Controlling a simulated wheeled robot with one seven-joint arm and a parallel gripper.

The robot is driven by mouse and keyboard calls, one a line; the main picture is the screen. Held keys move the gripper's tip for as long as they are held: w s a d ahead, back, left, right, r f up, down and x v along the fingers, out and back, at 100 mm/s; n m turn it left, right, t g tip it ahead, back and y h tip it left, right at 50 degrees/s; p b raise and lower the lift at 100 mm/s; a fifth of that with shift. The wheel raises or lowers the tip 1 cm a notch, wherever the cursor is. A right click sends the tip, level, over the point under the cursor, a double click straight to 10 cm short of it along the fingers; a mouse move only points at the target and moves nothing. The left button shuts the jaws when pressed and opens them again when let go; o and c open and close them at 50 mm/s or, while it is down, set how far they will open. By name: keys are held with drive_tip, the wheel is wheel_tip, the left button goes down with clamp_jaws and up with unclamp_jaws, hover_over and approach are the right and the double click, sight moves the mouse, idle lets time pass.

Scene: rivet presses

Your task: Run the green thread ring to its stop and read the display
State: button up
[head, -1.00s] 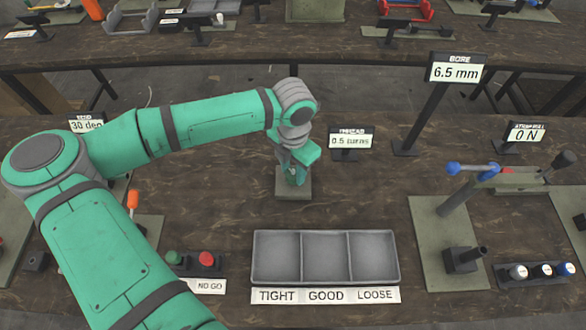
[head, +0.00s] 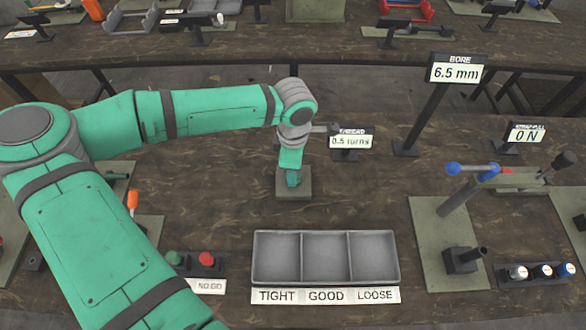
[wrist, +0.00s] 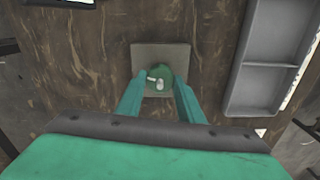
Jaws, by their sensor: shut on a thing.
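The green thread ring (wrist: 158,77) sits over the middle of a small square grey-green plate (head: 307,187) on the dark bench. In the wrist view a small pale mark shows on its top. My gripper (wrist: 158,92) points down and is shut on the ring, one finger on each side. The thread display (head: 351,141) stands just behind and right of the plate and reads 0.5 turns.
A grey three-part tray (head: 325,257) labelled TIGHT, GOOD and LOOSE lies in front of the plate. The bore display (head: 457,71) reads 6.5 mm. A lever press (head: 462,256) stands at right.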

drive_tip(key=shift+w+d+r+m, duration=0.1)
drive_tip(key=shift+d+m, duration=0.05)
drive_tip(key=shift+m, duration=2.15)
drive_tip(key=o, duration=1.1)
drive_tip(key=shift+c, duration=0.2)
wheel_tip(320, 180, up, 11)
drive_tip(key=shift+f, duration=0.2)
